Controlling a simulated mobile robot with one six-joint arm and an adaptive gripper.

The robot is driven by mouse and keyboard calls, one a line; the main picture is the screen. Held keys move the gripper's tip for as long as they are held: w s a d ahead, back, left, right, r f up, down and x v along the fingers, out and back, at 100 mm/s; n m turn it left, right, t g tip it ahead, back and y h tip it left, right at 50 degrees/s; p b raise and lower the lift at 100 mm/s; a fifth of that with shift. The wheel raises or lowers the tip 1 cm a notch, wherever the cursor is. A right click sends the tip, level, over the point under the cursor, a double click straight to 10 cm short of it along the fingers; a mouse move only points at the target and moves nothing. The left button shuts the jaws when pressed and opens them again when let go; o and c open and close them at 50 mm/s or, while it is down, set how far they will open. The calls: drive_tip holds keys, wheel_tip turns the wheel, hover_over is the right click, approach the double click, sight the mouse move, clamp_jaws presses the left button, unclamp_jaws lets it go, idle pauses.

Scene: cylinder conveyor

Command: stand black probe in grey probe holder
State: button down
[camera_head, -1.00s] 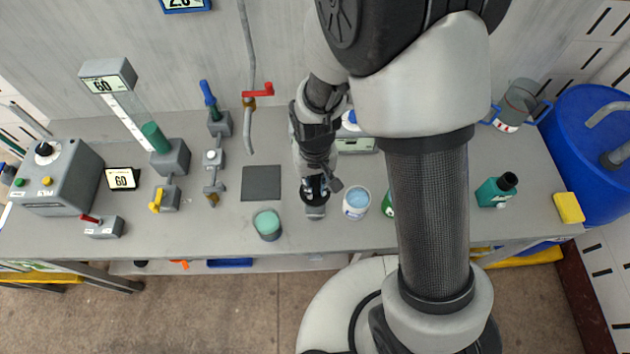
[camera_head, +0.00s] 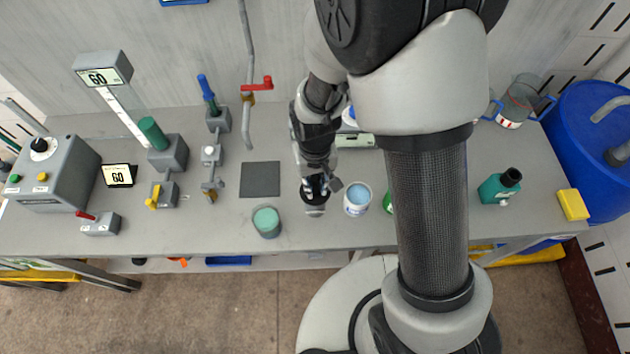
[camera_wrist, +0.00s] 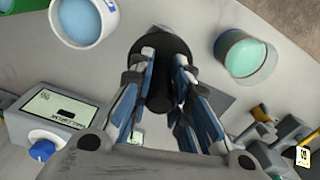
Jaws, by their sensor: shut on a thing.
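The black probe (camera_wrist: 160,97) is between the fingers of my gripper (camera_wrist: 164,72) in the wrist view, and the gripper is shut on it. A wide, round black part (camera_wrist: 160,44) shows just beyond the fingertips; I cannot tell whether it belongs to the probe. In the head view my gripper (camera_head: 315,188) is over the front middle of the bench, between two cups. A small grey piece (camera_head: 315,211) shows right under it, perhaps the grey probe holder. My gripper hides most of it, and I cannot tell whether the probe touches it.
A cup of green liquid (camera_head: 267,222) stands left of my gripper and a white cup of blue liquid (camera_head: 357,198) stands close on its right. A dark square pad (camera_head: 260,179) lies behind left. A device with a blue knob (camera_wrist: 42,150) shows in the wrist view.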

drive_tip(key=shift+f, duration=0.1)
drive_tip(key=shift+f+b, duration=0.8)
drive_tip(key=shift+f, duration=0.05)
drive_tip(key=shift+f, duration=0.15)
idle(0.4)
drive_tip(key=c, duration=1.4)
unclamp_jaws()
drive_tip(key=shift+c, duration=0.2)
wheel_tip(320, 180, up, 11)
drive_tip(key=shift+r, duration=0.55)
